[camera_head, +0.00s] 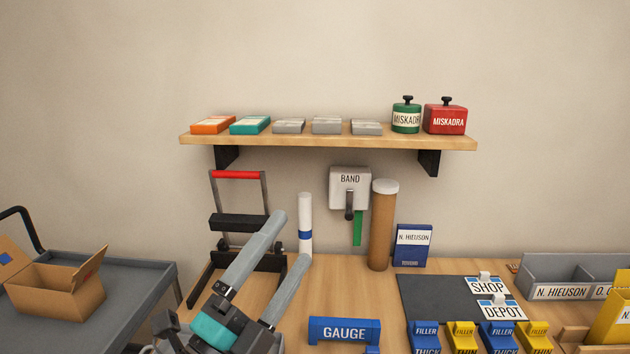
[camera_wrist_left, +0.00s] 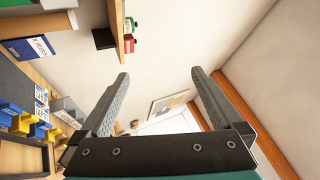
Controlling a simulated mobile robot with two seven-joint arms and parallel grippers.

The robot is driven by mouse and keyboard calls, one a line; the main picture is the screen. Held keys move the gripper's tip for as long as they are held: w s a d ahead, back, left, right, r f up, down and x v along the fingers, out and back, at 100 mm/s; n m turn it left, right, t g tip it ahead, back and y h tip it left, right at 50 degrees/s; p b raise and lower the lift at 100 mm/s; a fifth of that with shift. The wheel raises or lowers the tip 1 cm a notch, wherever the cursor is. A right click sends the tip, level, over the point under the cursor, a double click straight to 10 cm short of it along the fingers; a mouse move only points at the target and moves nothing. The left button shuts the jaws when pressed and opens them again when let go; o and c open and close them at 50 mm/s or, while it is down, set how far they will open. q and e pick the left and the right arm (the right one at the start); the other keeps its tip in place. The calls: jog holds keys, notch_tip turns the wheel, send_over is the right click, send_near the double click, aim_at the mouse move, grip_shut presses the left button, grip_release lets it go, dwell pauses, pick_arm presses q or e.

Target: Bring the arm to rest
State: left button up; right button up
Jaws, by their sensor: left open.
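My left gripper (camera_head: 287,238) comes up from the lower left in the head view, over the left part of the wooden table (camera_head: 350,290). Its two grey fingers are spread apart with nothing between them. In the left wrist view the same gripper (camera_wrist_left: 160,85) shows open and empty, with wall and a framed picture behind it. It hides part of a black stand with a red bar (camera_head: 237,175). My right gripper shows in neither view.
A wall shelf (camera_head: 330,141) holds flat boxes and two canisters. A cart with an open carton (camera_head: 58,292) stands left.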

pick_arm(q)
jog(key=s+a+f+n+g+y, duration=0.1)
jog(key=a+f+n+g+y, duration=0.2)
jog(key=a+f+n+y, duration=0.5)
jog(key=a+f+n+g+y, duration=0.35)
jog(key=f+n+y, duration=0.25)
jog(key=f+n, duration=0.4)
jog(key=s+f+n+g+h, duration=0.1)
jog(key=s+f+n+g, duration=0.3)
jog(key=s+f+g, duration=0.95)
jog(key=s+f+t, duration=0.1)
jog(key=s+f, duration=0.2)
jog(key=f, duration=0.9)
jog(key=s+f+t, duration=0.2)
jog(key=s+f, duration=0.2)
jog(key=f, duration=0.8)
jog(key=s+a+f+g, duration=0.1)
jog(key=s+a+f, duration=0.2)
jog(key=s+f, duration=1)
jog(key=shift+s+a+f+g, duration=0.2)
jog(key=shift+s+a+g, duration=0.1)
jog(key=shift+s, duration=0.3)
